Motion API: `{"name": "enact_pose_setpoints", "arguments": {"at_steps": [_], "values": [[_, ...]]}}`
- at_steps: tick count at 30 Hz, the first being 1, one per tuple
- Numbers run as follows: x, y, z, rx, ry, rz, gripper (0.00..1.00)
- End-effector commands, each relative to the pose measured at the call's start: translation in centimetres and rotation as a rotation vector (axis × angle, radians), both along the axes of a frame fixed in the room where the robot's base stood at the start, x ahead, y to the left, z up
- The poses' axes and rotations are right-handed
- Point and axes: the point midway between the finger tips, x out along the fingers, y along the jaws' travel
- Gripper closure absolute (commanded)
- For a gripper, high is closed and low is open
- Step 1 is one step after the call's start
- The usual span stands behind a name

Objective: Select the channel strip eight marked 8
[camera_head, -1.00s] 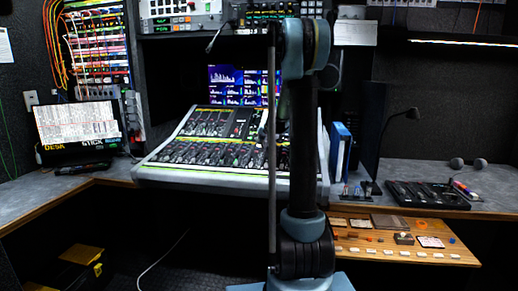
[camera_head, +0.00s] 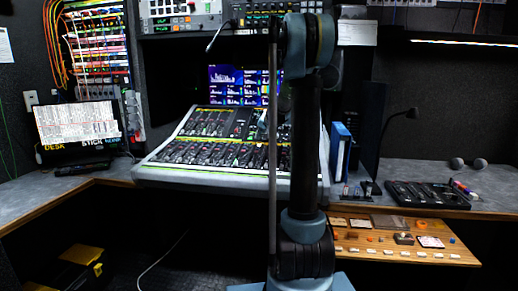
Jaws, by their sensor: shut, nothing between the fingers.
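The mixing console (camera_head: 160,177) stands on the desk in the middle, sloping up toward the back, with rows of channel strips (camera_head: 205,153) and small controls. The strip numbers are too small to read, so I cannot tell which one is marked 8. My upright arm covers the right part of the console. My gripper does not show clearly; the arm's far end is hidden behind its own links.
A screen with meters (camera_head: 232,76) is behind the console. Blue binders (camera_head: 340,150), a black panel (camera_head: 428,195) and a wooden drawer (camera_head: 400,248) with small items are at the right. A yellow-black case (camera_head: 80,268) is on the floor.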

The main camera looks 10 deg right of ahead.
Motion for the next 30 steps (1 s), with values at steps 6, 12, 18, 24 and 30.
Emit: {"name": "enact_pose_setpoints", "arguments": {"at_steps": [6,12,18,24,30], "values": [[-0.2,0.1,1.8,0.000,0.000,0.000,1.00],[-0.4,0.1,2.7,0.000,0.000,0.000,1.00],[-0.4,0.1,2.8,0.000,0.000,0.000,1.00],[-0.4,0.1,2.8,0.000,0.000,0.000,1.00],[-0.4,0.1,2.8,0.000,0.000,0.000,1.00]]}}
